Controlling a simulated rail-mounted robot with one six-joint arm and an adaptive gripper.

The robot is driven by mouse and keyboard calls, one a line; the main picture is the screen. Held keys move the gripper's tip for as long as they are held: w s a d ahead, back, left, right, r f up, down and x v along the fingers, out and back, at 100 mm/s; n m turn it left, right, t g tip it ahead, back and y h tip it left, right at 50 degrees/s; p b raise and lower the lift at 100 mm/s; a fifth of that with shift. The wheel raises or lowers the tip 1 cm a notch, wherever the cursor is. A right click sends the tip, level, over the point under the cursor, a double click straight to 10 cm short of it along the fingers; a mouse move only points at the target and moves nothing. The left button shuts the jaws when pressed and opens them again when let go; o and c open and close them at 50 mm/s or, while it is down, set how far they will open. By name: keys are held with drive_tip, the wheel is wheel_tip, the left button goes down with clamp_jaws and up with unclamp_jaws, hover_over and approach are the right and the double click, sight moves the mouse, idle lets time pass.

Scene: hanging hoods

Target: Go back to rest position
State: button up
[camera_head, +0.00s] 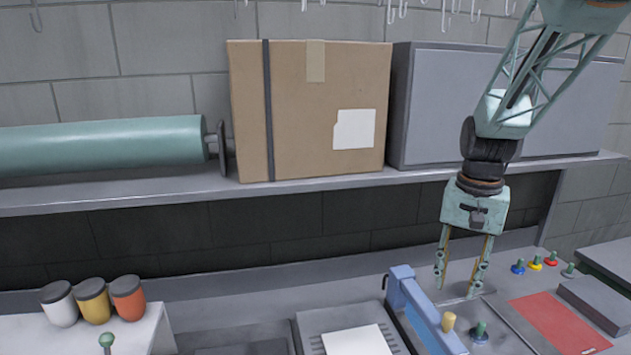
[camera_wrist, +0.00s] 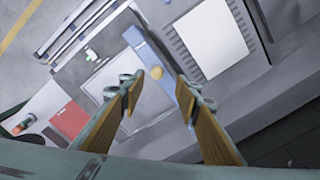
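My gripper (camera_head: 457,281) hangs pointing down from my arm at the right side of the head view, above the grey worktop. Its two fingers are spread apart with nothing between them. In the wrist view my gripper (camera_wrist: 155,105) also shows two separated fingers with brown inner pads. Below them the worktop and a blue bar-shaped part (camera_wrist: 160,72) are seen. In the head view the blue part (camera_head: 422,308) stands just left of the fingers.
A cardboard box (camera_head: 310,110), a teal cylinder (camera_head: 100,145) and a grey cabinet (camera_head: 435,105) stand on the shelf (camera_head: 110,193) behind. Three lidded jars (camera_head: 94,303) stand at the lower left. A red panel (camera_head: 555,322) and several coloured knobs (camera_head: 535,263) lie to the right.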

drive_tip(key=s+a+r+n+t+b, duration=0.1)
drive_tip(key=s+a+r+n, duration=0.1)
drive_tip(key=s+a+r, duration=0.35)
drive_tip(key=s+a+r+n+t, duration=0.1)
drive_tip(key=s+a+r, duration=0.2)
drive_tip(key=s+r, duration=0.55)
drive_tip(key=s+a+n+t, duration=0.1)
drive_tip(key=s+a, duration=0.1)
drive_tip(key=s, duration=0.7)
drive_tip(key=s+a+n+t, duration=0.1)
drive_tip(key=s+a+n, duration=0.1)
drive_tip(key=s, duration=0.7)
drive_tip(key=shift+s+a+n+b, duration=0.3)
drive_tip(key=shift+a+b, duration=0.15)
drive_tip(key=shift+a, duration=0.05)
drive_tip(key=shift+f, duration=0.1)
idle(0.7)
